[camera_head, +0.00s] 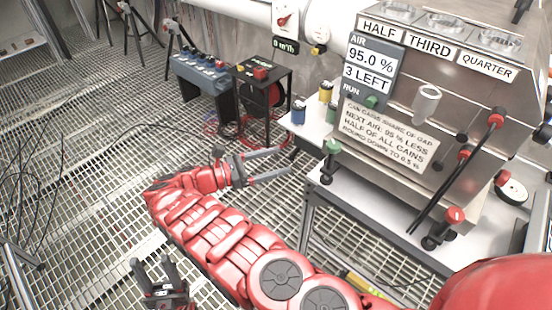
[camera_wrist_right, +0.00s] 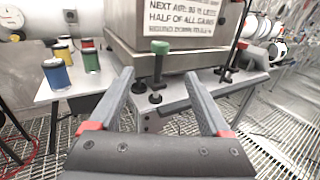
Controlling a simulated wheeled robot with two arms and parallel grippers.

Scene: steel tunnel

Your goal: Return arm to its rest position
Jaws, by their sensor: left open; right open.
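My right arm (camera_head: 215,225) stretches across the lower middle of the head view, out over the grated floor. Its gripper (camera_head: 284,161) is open and empty, pointing right toward the steel machine's table. In the right wrist view the open fingers (camera_wrist_right: 159,74) frame a green-topped black plunger (camera_wrist_right: 157,66) on the table edge, apart from them. That plunger also shows in the head view (camera_head: 331,156), right of the gripper. My left gripper (camera_head: 151,262) is open and empty at the bottom left, fingers pointing up, above the grating.
The steel machine (camera_head: 470,70) with labels stands on a white table (camera_head: 375,205) at right. Blue, yellow and green spools (camera_head: 298,112) sit at its left. A black stand (camera_head: 265,95) and blue box (camera_head: 200,72) stand behind. Cables (camera_head: 60,165) lie on the left grating.

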